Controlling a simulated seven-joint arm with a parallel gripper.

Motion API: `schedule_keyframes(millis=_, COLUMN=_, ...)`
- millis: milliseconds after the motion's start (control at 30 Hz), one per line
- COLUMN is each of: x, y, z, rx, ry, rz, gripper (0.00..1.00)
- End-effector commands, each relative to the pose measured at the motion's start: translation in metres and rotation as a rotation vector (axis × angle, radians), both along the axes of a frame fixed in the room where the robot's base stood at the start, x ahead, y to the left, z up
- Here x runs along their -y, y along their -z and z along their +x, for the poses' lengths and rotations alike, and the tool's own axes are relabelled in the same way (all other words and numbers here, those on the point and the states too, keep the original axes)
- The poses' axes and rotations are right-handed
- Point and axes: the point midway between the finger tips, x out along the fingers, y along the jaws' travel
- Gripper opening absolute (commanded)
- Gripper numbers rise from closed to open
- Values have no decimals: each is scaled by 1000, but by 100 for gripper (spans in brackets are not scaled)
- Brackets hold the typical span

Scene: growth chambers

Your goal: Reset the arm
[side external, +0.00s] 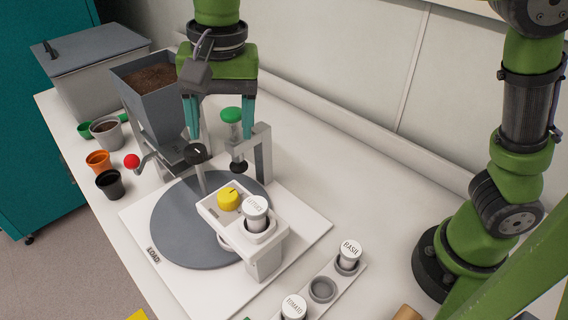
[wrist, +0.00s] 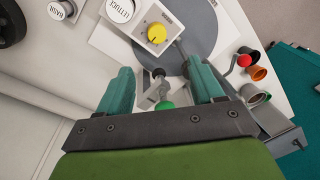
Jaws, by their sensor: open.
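My gripper (side external: 220,132) has teal fingers that are spread apart with nothing between them. It hangs above the work table, over the back of the grey turntable (side external: 172,238). In the wrist view the two fingers of my gripper (wrist: 168,88) stand wide apart. Beyond them show a green-topped press (wrist: 164,104) and a dosing unit with a yellow knob (wrist: 157,33). In the side view the green knob (side external: 231,115) is just behind my right finger, apparently not touched.
A soil hopper (side external: 152,100) with a red-knobbed crank (side external: 132,161) stands left of my gripper. Orange (side external: 98,161) and black (side external: 110,184) pots stand at the left edge. A white seed canister (side external: 256,212) sits in the dosing unit; a rack (side external: 322,289) holds others in front. The back right table is clear.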

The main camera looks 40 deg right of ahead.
Motion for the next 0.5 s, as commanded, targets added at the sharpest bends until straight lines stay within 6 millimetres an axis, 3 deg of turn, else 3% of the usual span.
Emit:
schedule_keyframes(millis=233, x=82, y=12, z=-25, rx=160, ry=-332, rz=92, gripper=67)
schedule_keyframes(millis=500, x=174, y=35, z=-81, rx=432, ry=-439, rz=77, gripper=67)
